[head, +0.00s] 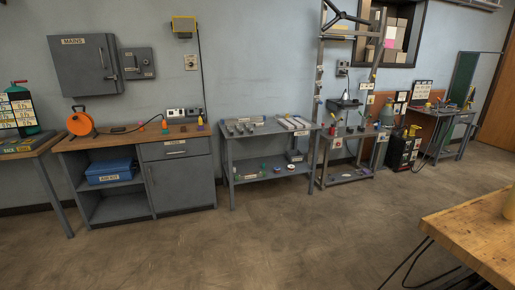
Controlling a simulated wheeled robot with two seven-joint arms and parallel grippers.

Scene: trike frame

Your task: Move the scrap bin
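No thing that I can clearly make out as the scrap bin shows in the head view. A blue lidded box (109,172) with a small white label sits on the upper open shelf of the grey workbench at the left; I cannot read the label. A black and red box-shaped unit (401,150) stands on the floor at the right, beyond the metal rack; I cannot tell what it is. Neither of my grippers is in view.
The grey workbench (182,187) has a wooden top with an orange cable reel (80,123). A grey two-tier table (272,172) stands right of it. A wooden table (478,233) juts in at the lower right with dark cables beneath. The concrete floor (240,250) between is clear.

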